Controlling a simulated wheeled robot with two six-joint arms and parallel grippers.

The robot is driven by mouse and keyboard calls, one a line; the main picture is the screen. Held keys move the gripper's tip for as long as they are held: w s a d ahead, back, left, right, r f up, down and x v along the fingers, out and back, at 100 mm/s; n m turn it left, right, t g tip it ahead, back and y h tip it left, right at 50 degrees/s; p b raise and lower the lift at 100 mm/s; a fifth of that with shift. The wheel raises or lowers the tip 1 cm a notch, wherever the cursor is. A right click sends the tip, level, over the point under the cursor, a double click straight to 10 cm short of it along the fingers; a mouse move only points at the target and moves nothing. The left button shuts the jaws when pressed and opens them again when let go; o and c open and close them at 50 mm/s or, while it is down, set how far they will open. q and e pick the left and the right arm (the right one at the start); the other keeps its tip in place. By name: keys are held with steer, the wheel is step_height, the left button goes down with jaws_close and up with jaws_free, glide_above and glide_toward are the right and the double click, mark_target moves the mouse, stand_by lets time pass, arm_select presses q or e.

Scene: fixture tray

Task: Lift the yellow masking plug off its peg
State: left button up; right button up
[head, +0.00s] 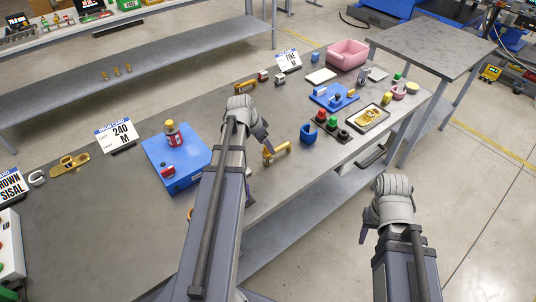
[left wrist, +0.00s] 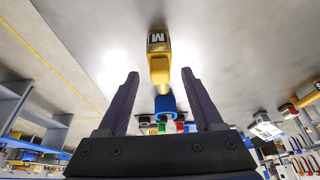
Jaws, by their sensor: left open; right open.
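A small yellow piece (head: 351,95) on the blue fixture plate (head: 322,92) may be the masking plug; it is too small to tell whether it sits on a peg. My left gripper (head: 263,141) is open and empty, well to the left of that plate. It is close to a yellow piece (head: 276,151) on the table's front part. The yellow piece with a letter on it (left wrist: 158,62) shows between and beyond the open left fingers (left wrist: 160,74) in the left wrist view. My right gripper (head: 364,230) is open, off the table's front edge and far from the plate.
A blue cup (head: 308,133), a dark base with red, green and black knobs (head: 332,122), and a tray with a golden part (head: 369,118) stand near the front edge. A pink bin (head: 348,53) is behind.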

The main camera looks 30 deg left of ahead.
arm_select(q)
steer(key=shift+b+x, duration=0.55)
steer(key=shift+x, duration=0.5)
jaws_close()
